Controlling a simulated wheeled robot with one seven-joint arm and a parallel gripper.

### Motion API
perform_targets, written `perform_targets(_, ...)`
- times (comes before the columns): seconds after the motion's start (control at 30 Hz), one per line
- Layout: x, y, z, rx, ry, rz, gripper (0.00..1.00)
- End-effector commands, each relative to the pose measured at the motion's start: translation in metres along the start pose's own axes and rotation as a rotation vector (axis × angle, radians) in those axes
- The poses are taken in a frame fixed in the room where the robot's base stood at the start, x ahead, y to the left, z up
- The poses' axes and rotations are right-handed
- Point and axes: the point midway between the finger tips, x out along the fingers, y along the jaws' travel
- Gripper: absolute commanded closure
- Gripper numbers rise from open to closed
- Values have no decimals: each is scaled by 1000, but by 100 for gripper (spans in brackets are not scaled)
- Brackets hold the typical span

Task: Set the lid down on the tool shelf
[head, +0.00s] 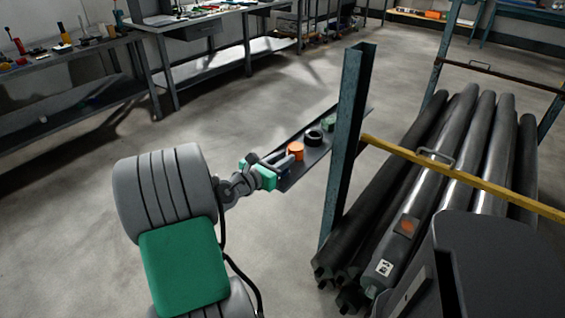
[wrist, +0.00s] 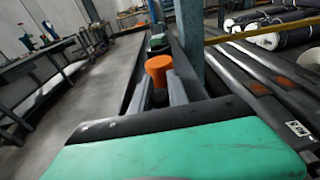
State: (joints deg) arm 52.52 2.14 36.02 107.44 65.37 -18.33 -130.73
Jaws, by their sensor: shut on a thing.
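The orange lid (head: 296,148) is at the near part of the narrow dark tool shelf (head: 318,157), just left of a blue-grey post. My gripper (head: 284,160) reaches to it from the left and is shut on it. In the wrist view the orange lid (wrist: 158,68) sits between the two grey fingers (wrist: 159,92), with its top and near side showing. I cannot tell whether its underside touches the shelf. A black ring (head: 313,137) and a green object (head: 329,124) stand farther along the shelf.
The blue-grey post (head: 348,140) rises close to the right of the shelf. A yellow bar (head: 460,180) crosses above a stack of dark rolls (head: 440,170). Workbenches (head: 185,22) line the back left. The floor left of the shelf is clear.

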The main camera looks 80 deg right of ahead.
Motion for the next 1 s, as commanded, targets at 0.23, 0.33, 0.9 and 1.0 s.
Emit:
perform_targets(0.23,0,0,0,0,0,0,100)
perform_targets(0.33,0,0,-1,1,0,0,74)
perform_targets(0.9,-10,2,3,-1,2,4,58)
perform_targets(1.0,-32,3,4,-1,1,7,58)
